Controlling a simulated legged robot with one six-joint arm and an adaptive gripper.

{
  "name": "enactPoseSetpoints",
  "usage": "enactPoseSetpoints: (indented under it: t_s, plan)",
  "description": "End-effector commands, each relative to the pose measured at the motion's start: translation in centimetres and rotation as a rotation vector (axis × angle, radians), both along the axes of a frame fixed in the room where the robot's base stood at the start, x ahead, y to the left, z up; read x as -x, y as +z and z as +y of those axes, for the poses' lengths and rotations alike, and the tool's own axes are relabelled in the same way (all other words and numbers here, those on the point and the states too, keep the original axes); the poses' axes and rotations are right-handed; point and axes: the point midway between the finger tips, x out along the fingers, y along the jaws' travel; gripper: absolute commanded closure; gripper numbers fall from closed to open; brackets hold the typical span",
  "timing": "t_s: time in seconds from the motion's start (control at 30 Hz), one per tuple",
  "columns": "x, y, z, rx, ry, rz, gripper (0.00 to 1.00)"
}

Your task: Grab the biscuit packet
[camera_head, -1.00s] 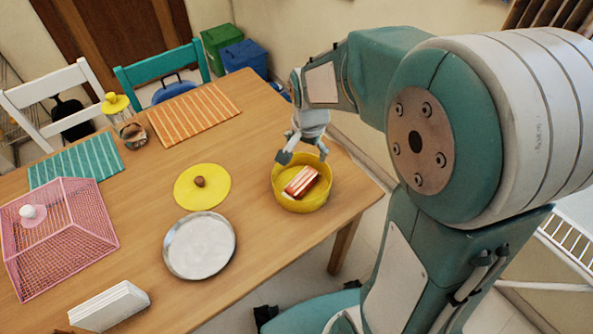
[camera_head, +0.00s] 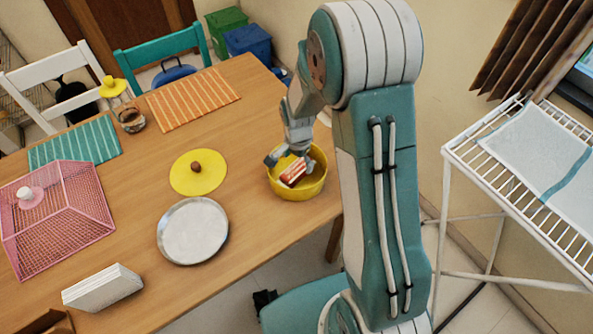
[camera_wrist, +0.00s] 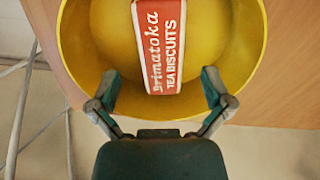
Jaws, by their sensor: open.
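My gripper (camera_head: 287,162) is at the bowl, over the packet. In the wrist view my gripper (camera_wrist: 160,92) is open, with one finger on each side of the packet's near end and gaps on both sides. The packet's far end is cut off by the picture's edge.
A yellow lid (camera_head: 190,180) and a metal plate (camera_head: 193,231) lie left of the bowl. A pink mesh cover (camera_head: 60,220), a napkin holder (camera_head: 103,288) and a glass jar (camera_head: 131,119) stand farther left. A white drying rack (camera_head: 510,215) is at the right.

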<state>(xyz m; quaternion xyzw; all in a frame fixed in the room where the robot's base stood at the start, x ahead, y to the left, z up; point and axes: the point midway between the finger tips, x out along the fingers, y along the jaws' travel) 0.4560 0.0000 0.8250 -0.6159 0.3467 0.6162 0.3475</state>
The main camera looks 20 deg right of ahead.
Motion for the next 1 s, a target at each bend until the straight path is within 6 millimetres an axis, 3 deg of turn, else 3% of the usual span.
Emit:
enactPoseSetpoints:
  t_s: [0.2,0.5,0.57,0.7,0.73,1.0]
  plan:
    - [-0.1,-3.3,0.2,0.003,0.002,0.004,0.0]
    - [-0.2,-3.9,0.2,0.002,0.002,0.0,0.0]
    - [-0.2,-3.9,0.2,0.002,0.002,0.0,0.22]
    - [-0.2,-3.9,0.1,0.001,0.001,0.0,0.85]
    - [-0.2,-3.9,0.1,0.001,0.001,0.0,0.91]
    - [-0.2,-3.9,0.2,0.002,0.002,0.002,0.91]
